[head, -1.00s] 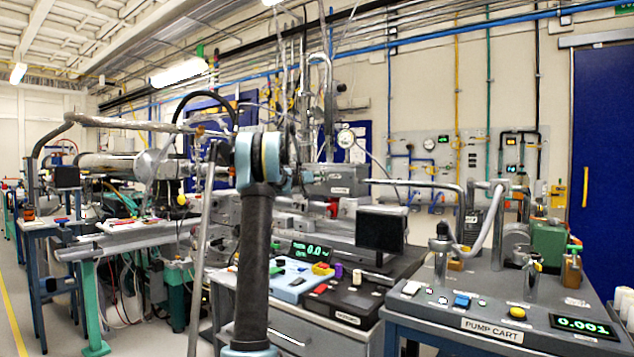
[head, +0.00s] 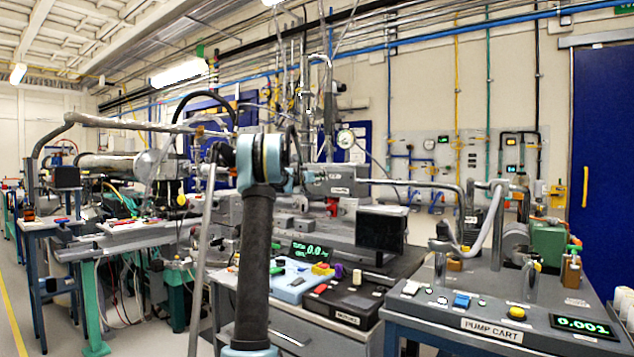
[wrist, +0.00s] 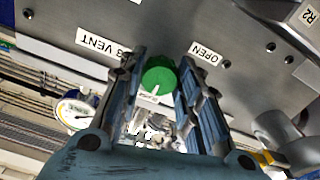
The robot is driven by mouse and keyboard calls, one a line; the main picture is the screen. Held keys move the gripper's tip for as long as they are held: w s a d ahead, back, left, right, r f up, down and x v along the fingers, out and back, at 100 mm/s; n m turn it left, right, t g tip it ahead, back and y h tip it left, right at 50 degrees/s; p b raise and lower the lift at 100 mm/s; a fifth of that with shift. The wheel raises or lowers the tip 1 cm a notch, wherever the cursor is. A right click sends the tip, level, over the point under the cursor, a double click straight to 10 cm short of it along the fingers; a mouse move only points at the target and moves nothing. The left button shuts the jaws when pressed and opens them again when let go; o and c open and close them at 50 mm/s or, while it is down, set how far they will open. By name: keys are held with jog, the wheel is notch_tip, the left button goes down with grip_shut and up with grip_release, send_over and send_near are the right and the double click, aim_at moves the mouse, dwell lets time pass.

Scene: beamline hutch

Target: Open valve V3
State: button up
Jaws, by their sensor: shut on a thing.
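In the wrist view a round green knob (wrist: 158,78) with a white mark sits between the two dark, ridged fingers of my gripper (wrist: 160,70). The fingers are shut on its sides. An "OPEN" label (wrist: 206,53) is to the right of the knob, and a partly covered label ending in "VENT" (wrist: 103,43) is to the left. No V3 label is legible. In the head view my arm's dark link and joint hide the gripper and knob.
A gauge (wrist: 75,112) is left of my gripper, and a metal pipe fitting (wrist: 280,130) is close on the right. In the head view the pump cart (head: 450,320) stands at the right, beside a bench with a dark monitor (head: 382,229).

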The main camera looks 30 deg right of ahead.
jog(key=shift+f+n, duration=0.1)
jog(key=shift+n, duration=0.2)
jog(key=n, duration=1.7)
jog(key=shift+s, duration=0.1)
jog(key=shift+c, duration=0.2)
dwell(0.8)
jog(key=o, duration=1.1)
jog(key=v, duration=1.2)
